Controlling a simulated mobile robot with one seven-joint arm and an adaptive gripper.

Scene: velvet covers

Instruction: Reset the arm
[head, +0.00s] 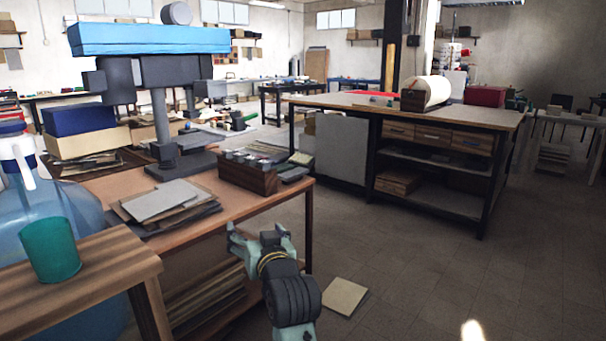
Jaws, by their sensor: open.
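My gripper (259,236) is in the lower middle of the head view, at the end of my dark grey and pale green arm. Its two fingers are spread apart, with nothing seen between them. It shows in front of the right front edge of the brown workbench (205,232). I cannot tell how far it is from that edge.
A green cup (50,250) stands on a wooden table (90,277) at the lower left, by a large blue water bottle (75,212). The workbench bears a press (160,110), stacked sheets (163,200) and a wooden box (247,178). A flat tile (344,296) lies on otherwise open floor.

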